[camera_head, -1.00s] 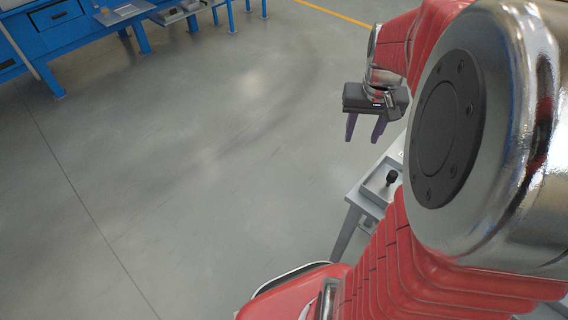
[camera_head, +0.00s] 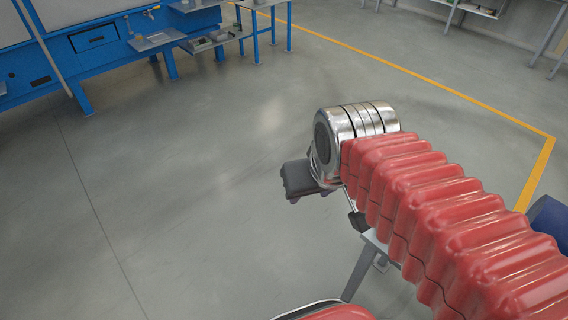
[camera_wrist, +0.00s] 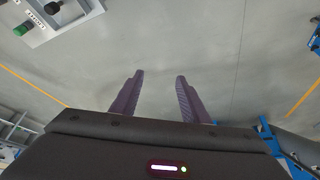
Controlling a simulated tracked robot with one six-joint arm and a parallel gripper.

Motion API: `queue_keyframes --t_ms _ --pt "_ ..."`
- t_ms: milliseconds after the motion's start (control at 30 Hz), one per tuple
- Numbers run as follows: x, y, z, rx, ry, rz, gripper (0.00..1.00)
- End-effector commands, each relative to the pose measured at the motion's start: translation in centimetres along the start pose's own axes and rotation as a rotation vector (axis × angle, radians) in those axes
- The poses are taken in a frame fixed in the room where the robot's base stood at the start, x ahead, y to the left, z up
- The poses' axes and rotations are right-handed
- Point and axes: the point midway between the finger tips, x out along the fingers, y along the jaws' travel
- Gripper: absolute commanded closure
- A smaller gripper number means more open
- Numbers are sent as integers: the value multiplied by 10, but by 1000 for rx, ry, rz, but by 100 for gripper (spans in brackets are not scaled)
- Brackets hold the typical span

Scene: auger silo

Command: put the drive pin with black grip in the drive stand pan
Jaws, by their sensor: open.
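A black grip (camera_wrist: 54,8), likely the drive pin's, shows at the top left of the wrist view, over a light grey tray-like stand (camera_wrist: 62,28) with a label too small to read. My gripper (camera_wrist: 160,76) is open and empty, its two purple fingers apart over bare floor, to the right of that stand in the wrist view. In the head view my gripper (camera_head: 309,197) shows mostly as its dark body. Part of the grey stand (camera_head: 362,262) shows below my arm there; the pin is hidden. I cannot tell which pan is the drive stand's.
A green piece (camera_wrist: 21,30) sits at the left on the stand. A blue workbench (camera_head: 100,62) with grey trays (camera_head: 157,41) stands at the far left. A yellow floor line (camera_head: 420,84) crosses behind. The grey floor (camera_head: 190,190) between is clear.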

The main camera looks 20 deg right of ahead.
Motion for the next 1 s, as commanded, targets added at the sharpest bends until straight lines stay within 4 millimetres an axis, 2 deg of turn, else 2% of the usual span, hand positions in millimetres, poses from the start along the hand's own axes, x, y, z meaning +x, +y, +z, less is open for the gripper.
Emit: queue_keyframes --t_ms 100,233,1000 --pt "-7 -16 10 -41 31 -24 59" --pt "-10 -23 16 -61 47 -37 59" --pt "-10 -24 17 -63 48 -38 59"
